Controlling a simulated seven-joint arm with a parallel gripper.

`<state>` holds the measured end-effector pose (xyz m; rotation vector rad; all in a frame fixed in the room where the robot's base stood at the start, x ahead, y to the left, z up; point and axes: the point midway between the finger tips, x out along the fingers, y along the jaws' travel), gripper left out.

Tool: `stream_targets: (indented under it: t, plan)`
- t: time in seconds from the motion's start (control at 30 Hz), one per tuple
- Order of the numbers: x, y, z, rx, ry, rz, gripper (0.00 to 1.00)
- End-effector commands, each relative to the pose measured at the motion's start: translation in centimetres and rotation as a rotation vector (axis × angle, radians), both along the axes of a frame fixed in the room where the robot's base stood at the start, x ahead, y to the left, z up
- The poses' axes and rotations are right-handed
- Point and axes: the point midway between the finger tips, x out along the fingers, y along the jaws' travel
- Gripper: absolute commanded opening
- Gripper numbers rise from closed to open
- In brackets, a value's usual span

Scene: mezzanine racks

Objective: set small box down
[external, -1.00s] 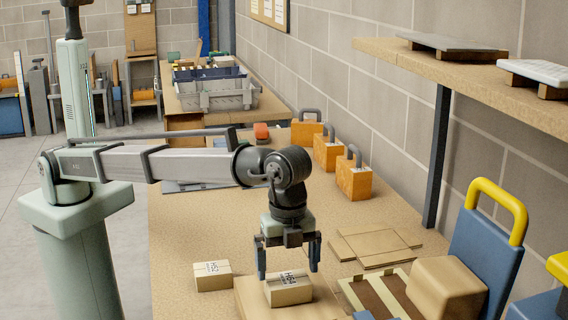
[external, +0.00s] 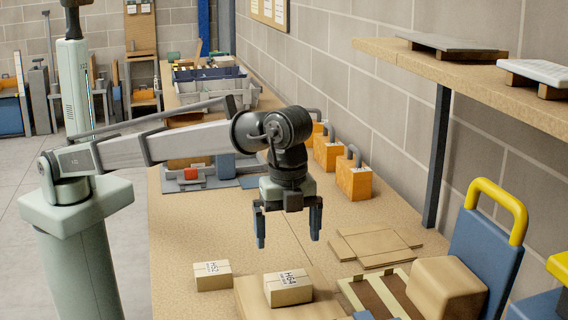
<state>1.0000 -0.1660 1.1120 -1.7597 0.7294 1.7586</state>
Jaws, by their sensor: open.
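A small cardboard box marked H64 (external: 288,290) rests upright on a flat tan board (external: 250,300) at the front of the bench. A second small box marked H62 (external: 212,276) sits on the bench to its left, apart from it. My gripper (external: 288,242) is open and empty, pointing down, and hangs above the H64 box with a clear gap between the fingertips and the box top.
Flat cardboard pieces (external: 375,245) lie to the right. A larger plain box (external: 447,290) stands beside a blue hand truck with a yellow handle (external: 497,207). Orange weights (external: 354,181) line the wall. A shelf (external: 470,78) overhangs the right side. The middle bench is clear.

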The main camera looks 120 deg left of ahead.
Motion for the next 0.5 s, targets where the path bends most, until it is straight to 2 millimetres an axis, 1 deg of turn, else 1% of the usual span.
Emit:
stream_targets:
  t: [0.07,0.17,0.27,0.37,0.4,0.47,0.5]
  plan:
    - [0.0,0.2,0.0,0.000,0.000,0.002,1.00]
    - [0.2,1.3,0.0,0.000,0.000,0.014,1.00]
    - [0.5,3.6,-0.3,0.001,0.002,0.038,1.00]
    - [0.1,6.6,-0.9,0.001,0.006,0.068,1.00]
    - [-0.6,7.8,-1.3,0.001,0.008,0.080,1.00]
    - [-1.8,9.7,-2.0,-0.004,0.012,0.098,1.00]
    - [-2.9,10.6,-2.6,-0.015,0.015,0.107,1.00]
